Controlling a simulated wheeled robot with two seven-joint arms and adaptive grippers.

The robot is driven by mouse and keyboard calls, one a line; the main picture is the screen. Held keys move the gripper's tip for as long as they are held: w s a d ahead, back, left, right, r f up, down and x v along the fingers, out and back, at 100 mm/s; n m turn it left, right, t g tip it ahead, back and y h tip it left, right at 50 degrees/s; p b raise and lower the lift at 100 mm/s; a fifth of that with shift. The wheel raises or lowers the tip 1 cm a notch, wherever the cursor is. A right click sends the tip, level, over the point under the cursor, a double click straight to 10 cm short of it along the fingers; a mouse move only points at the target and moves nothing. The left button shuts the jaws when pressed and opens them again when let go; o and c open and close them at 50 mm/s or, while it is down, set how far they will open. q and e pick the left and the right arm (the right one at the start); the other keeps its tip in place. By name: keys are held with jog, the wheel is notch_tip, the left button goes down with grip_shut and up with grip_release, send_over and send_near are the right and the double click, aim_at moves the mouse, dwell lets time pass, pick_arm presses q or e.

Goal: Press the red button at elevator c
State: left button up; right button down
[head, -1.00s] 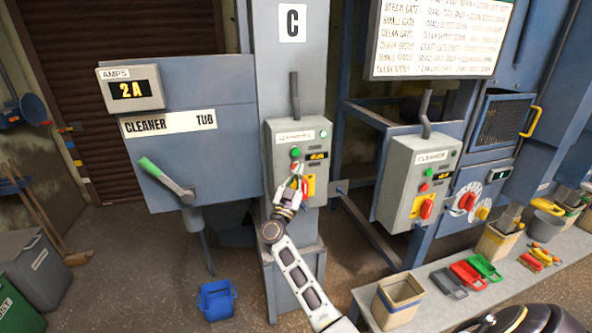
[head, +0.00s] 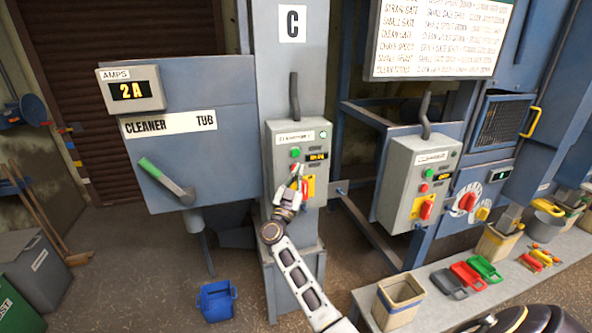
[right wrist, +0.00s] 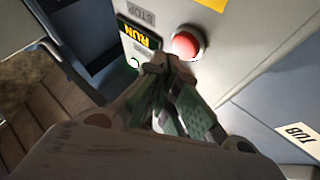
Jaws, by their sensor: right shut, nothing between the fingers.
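The elevator c control box (head: 280,140) is grey and hangs on the column marked C (head: 292,22). It has a green button (head: 295,152), a small display and a red switch on a yellow plate (head: 308,187). My right gripper (head: 296,176) is shut and empty in front of the box, its tips just below the green button. In the right wrist view the round red button (right wrist: 187,45) is close beside the shut fingertips (right wrist: 165,62), with a STOP label near it. I cannot tell whether they touch. My left gripper is not in view.
A similar box (head: 418,180) with a red switch stands to the right. The cleaner tub (head: 190,150) with a green-handled lever (head: 165,178) is on the left. A blue bucket (head: 217,300) is on the floor. A bench (head: 440,310) holds bins and scoops at right.

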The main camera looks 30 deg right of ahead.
jog(key=shift+w+d, duration=0.1)
jog(key=shift+w, duration=0.3)
dwell(0.3)
jog(key=shift+w+d, duration=0.1)
jog(key=shift+w, duration=0.4)
dwell(1.4)
jog(key=shift+s+p, duration=0.1)
jog(key=shift+p, duration=0.25)
jog(key=shift+s+a+p, duration=0.2)
jog(key=shift+s+p, duration=0.5)
jog(key=shift+s, duration=0.1)
jog(key=s+p, duration=0.2)
jog(key=s+a+p, duration=0.1)
jog(key=s, duration=0.2)
jog(key=shift+p, duration=0.35)
jog(key=shift+w, duration=0.1)
dwell(1.1)
